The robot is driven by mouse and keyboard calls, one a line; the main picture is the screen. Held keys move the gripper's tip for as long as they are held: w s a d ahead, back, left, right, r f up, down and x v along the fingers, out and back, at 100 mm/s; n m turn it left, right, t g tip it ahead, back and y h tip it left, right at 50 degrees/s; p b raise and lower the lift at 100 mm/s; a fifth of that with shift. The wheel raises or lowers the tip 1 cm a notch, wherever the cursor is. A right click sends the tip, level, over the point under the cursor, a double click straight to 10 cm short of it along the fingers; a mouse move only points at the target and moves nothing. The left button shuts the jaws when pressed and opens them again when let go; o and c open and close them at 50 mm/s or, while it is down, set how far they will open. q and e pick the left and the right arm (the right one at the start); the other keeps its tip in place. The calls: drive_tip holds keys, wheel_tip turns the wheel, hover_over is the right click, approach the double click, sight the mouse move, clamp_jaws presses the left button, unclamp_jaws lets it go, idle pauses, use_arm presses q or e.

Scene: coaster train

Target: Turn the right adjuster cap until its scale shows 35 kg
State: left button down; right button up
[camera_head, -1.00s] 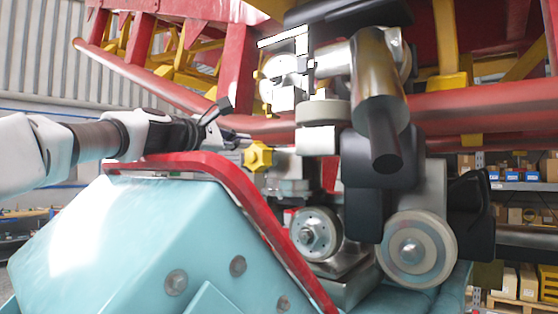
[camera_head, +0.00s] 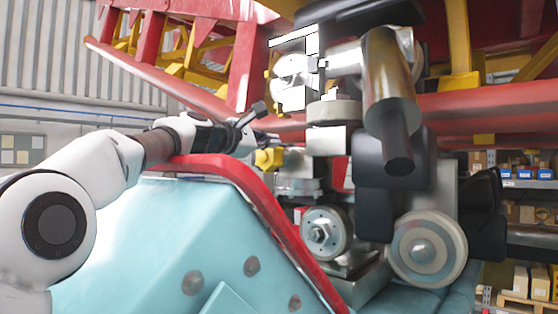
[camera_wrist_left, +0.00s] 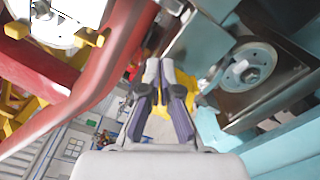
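A yellow lobed adjuster cap (camera_head: 268,158) sits at the end of the red rail, left of the wheel assembly. Its upper part is partly covered by my left gripper (camera_head: 264,122). In the left wrist view the yellow cap (camera_wrist_left: 207,88) shows just right of and behind the right finger. I cannot tell whether a finger touches the cap. No scale marks are readable. My right gripper is not in view.
A red curved rail (camera_head: 240,172) edges the pale blue body (camera_head: 150,240) below my left arm. Grey wheels (camera_head: 326,233) and a large metal cylinder (camera_head: 388,90) stand right of the cap. A red beam (camera_head: 180,90) runs above. Shelves with boxes (camera_head: 525,200) are at far right.

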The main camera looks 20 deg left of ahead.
use_arm(q)
drive_tip(key=shift+f, duration=0.25)
idle(0.4)
drive_tip(key=shift+f, duration=0.25)
